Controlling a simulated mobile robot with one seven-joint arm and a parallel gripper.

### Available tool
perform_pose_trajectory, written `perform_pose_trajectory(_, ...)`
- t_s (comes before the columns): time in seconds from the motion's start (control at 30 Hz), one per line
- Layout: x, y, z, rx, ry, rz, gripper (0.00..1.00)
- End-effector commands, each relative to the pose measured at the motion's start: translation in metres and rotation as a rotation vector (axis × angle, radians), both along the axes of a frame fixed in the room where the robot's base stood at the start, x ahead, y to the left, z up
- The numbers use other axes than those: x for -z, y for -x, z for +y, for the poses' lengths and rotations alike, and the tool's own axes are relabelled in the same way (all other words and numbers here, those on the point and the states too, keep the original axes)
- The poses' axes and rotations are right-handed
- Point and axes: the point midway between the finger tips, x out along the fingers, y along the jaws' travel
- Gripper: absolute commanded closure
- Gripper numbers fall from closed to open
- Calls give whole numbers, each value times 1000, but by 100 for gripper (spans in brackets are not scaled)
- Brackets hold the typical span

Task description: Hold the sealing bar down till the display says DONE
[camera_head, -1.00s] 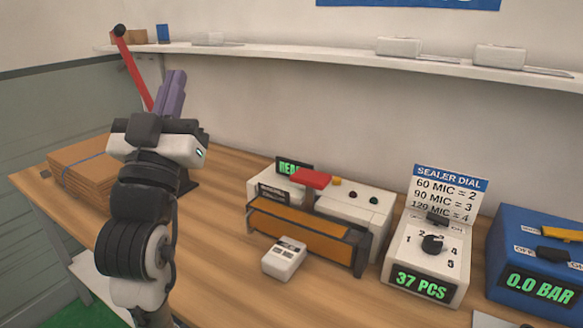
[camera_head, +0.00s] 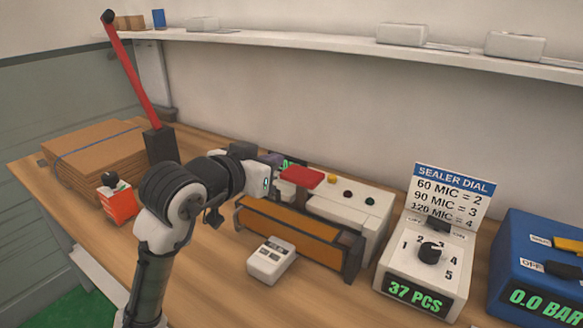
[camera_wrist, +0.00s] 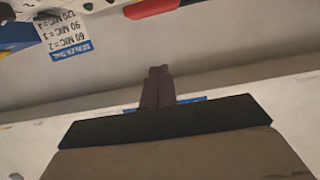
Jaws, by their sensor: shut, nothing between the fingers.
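The sealer (camera_head: 345,206) is a white machine with an orange-brown front. Its sealing bar has a flat red pad (camera_head: 302,176), which stands raised at the top left. A small display (camera_head: 288,163) with green letters sits behind the pad; my gripper and the pad cover most of it, so I cannot read it. My gripper (camera_head: 272,160) is just left of the red pad; I cannot tell whether it touches it. In the wrist view its dark purple fingers (camera_wrist: 157,87) are shut together and empty.
A white keypad box (camera_head: 270,261) lies before the sealer. The dial unit (camera_head: 424,270) reads 37 PCS, beside a blue 0.0 BAR unit (camera_head: 540,265). A red lever (camera_head: 132,72), cardboard stack (camera_head: 100,160) and orange box (camera_head: 120,204) stand left. A shelf (camera_head: 300,43) runs above.

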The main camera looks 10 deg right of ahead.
Motion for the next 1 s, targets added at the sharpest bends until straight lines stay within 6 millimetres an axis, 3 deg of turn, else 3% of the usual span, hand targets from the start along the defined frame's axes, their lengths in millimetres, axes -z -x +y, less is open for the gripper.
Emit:
perform_pose_trajectory(0.47,2,-3,-5,5,-5,6,100)
perform_pose_trajectory(1.0,30,-70,-71,2,-4,8,100)
